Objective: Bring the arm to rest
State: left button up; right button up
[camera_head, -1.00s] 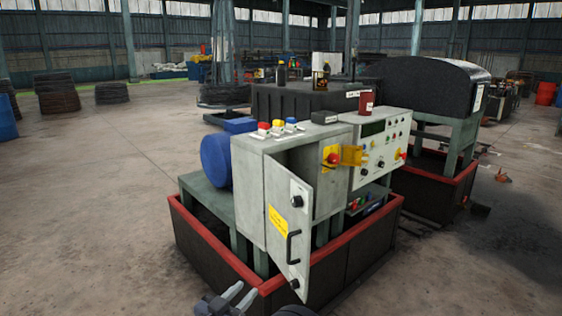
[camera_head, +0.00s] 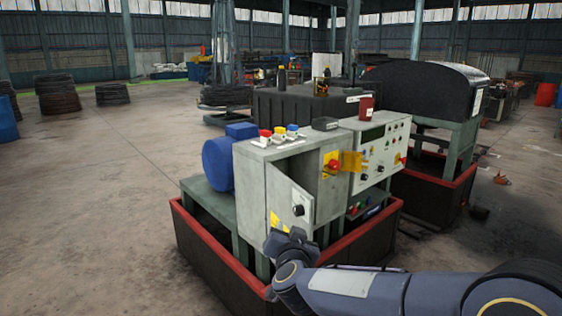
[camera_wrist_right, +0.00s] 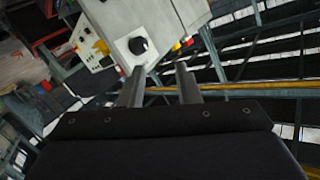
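The grey control cabinet (camera_head: 250,195) stands on a red-rimmed base, its door (camera_head: 290,203) swung partly open. A black knob sits on the door; the knob also shows in the wrist view (camera_wrist_right: 138,45), just beyond a fingertip. My right arm (camera_head: 390,290) reaches in from the lower right. My right gripper (camera_head: 289,238) is in front of the lower door and hides that part. In the wrist view its two fingers (camera_wrist_right: 160,75) are apart with nothing seen between them. Whether it touches the door I cannot tell. My left gripper is not in view.
A red rim (camera_head: 225,258) surrounds the machine base. A yellow-backed red switch (camera_head: 334,165) and a grey control panel (camera_head: 383,150) are right of the door. A blue motor (camera_head: 217,163) is on the left. Open concrete floor (camera_head: 90,210) lies further left.

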jog(key=s+d+r+n+g+y+p, duration=0.3)
jog(key=s+d+r+g+y, duration=0.15)
jog(key=s+d, duration=0.9)
jog(key=s+d+f+g, duration=0.1)
jog(key=s+f+g, duration=0.1)
jog(key=s, duration=0.6)
jog(key=s+d+f+g+h+p, duration=0.1)
jog(key=s+f, duration=0.3)
jog(key=s, duration=0.4)
jog(key=s+d+f+g+p, duration=0.1)
jog(key=s+d+f+g, duration=0.2)
jog(key=s, duration=0.5)
jog(key=shift+s+d+m, duration=0.25)
jog(key=shift+m, duration=0.05)
jog(key=shift+w+h, duration=0.1)
jog(key=shift+h, duration=0.15)
